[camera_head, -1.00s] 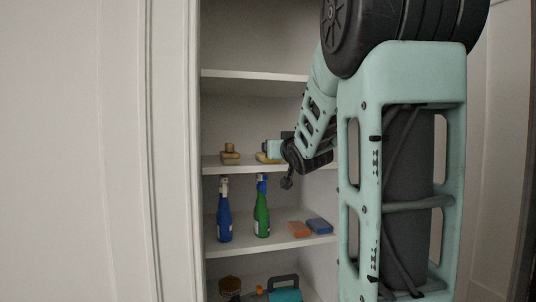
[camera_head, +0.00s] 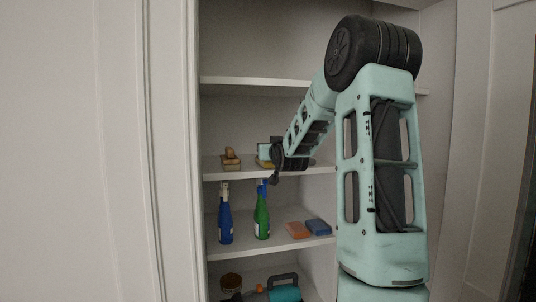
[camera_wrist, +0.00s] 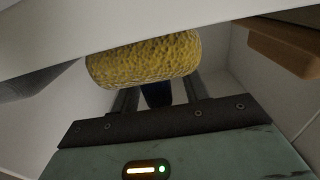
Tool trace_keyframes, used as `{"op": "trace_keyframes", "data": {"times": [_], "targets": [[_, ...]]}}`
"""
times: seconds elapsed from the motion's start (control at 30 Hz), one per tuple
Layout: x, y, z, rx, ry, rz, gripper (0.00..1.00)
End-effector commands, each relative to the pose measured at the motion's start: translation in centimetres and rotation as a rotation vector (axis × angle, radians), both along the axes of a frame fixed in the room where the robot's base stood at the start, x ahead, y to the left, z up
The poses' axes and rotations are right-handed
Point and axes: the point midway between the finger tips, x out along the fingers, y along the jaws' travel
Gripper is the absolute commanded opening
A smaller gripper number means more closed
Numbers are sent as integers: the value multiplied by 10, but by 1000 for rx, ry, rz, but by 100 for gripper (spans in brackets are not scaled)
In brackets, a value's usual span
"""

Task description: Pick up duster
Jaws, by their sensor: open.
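I take the duster to be the object with a pale teal part and a yellow part (camera_head: 264,162) on the middle shelf, partly hidden behind my gripper in the head view. In the wrist view a thick yellow textured roll (camera_wrist: 145,60) lies across the front of my gripper (camera_wrist: 157,92). My gripper is open, with its two dark fingers apart and pointing toward the roll. I cannot tell whether the fingers touch it. In the head view my gripper (camera_head: 275,170) is at the front edge of the middle shelf.
A wooden brush (camera_head: 231,159) stands left on the same shelf (camera_head: 215,175); a brown block (camera_wrist: 285,50) shows at the wrist view's right. Below are a blue bottle (camera_head: 225,220), a green bottle (camera_head: 262,217), an orange sponge (camera_head: 299,229) and a blue sponge (camera_head: 318,227).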

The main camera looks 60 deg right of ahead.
Motion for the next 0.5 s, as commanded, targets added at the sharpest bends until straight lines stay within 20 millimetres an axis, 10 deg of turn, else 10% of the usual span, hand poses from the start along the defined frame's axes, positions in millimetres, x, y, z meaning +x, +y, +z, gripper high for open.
{"op": "trace_keyframes", "data": {"times": [0.4,0.5], "targets": [[10,-8,-1,-1,1,1,45],[10,-8,-1,-1,1,1,20]]}}
